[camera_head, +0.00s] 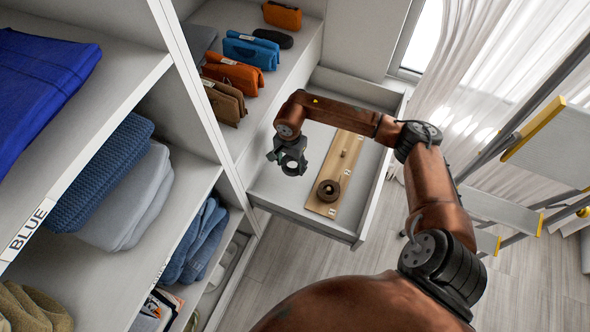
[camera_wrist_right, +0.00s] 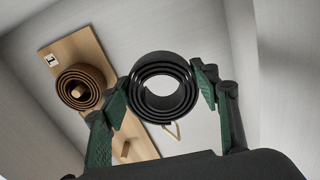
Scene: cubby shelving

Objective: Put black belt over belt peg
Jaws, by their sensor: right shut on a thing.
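My right gripper (camera_head: 289,155) is shut on the coiled black belt (camera_wrist_right: 160,86) and holds it over the open drawer, left of the wooden peg board (camera_head: 321,206). In the wrist view the belt sits between the two green finger pads, its round hole facing the camera. The board (camera_wrist_right: 88,45) shows behind it with a bare wooden peg (camera_wrist_right: 125,150), apart from the belt. A brown coiled belt (camera_head: 328,190) is around another peg at the board's near end. It also shows in the wrist view (camera_wrist_right: 88,84). My left gripper is out of view.
The drawer's front wall (camera_head: 300,223) and right wall (camera_head: 378,190) enclose the board. A shelf of orange, blue and brown bags (camera_head: 248,52) stands at the back left. Folded clothes fill the left cubbies. A stepladder (camera_head: 550,145) is at right.

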